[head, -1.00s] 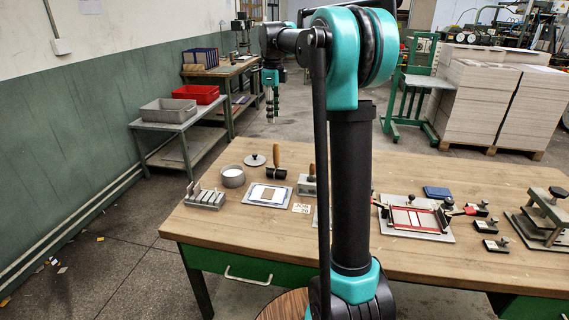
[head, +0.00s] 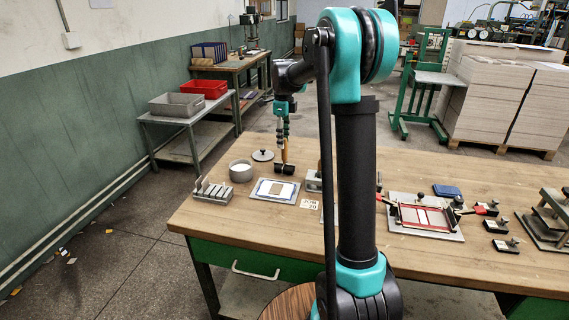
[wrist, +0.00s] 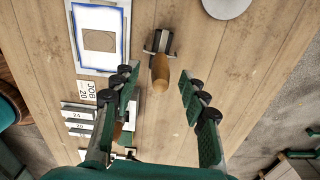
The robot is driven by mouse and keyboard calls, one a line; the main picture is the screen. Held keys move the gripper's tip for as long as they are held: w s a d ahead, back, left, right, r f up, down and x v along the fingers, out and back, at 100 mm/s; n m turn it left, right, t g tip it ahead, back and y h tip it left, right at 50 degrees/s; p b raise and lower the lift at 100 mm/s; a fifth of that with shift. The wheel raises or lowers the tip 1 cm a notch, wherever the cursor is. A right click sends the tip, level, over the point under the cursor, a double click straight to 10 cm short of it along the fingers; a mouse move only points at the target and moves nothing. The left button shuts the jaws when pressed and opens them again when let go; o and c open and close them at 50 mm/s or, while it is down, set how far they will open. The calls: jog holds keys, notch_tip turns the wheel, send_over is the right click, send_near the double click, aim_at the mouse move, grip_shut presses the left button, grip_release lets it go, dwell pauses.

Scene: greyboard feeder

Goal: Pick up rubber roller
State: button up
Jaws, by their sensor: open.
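The rubber roller (head: 285,168) has a black roller and an upright wooden handle; it stands on the wooden table. In the wrist view the roller's wooden handle (wrist: 160,76) points toward the camera, with the black roller end (wrist: 157,42) beyond it. My gripper (head: 283,138) hangs pointing down over the roller. In the wrist view the fingers of my gripper (wrist: 160,82) are spread, with the handle showing between their tips. The exact height gap between tips and handle is hard to tell.
A framed board (head: 274,190), a round pot (head: 241,171), a lid (head: 263,155) and a slotted metal block (head: 212,191) lie near the roller. A second wooden handle (wrist: 119,132) shows close by the left finger. A red-framed fixture (head: 425,217) stands farther right.

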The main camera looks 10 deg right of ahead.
send_over(285, 163)
jog(key=w, duration=0.1)
notch_tip(285, 163, down, 5)
jog(key=shift+w+r, duration=0.1)
jog(key=shift+c, duration=0.6)
grip_shut()
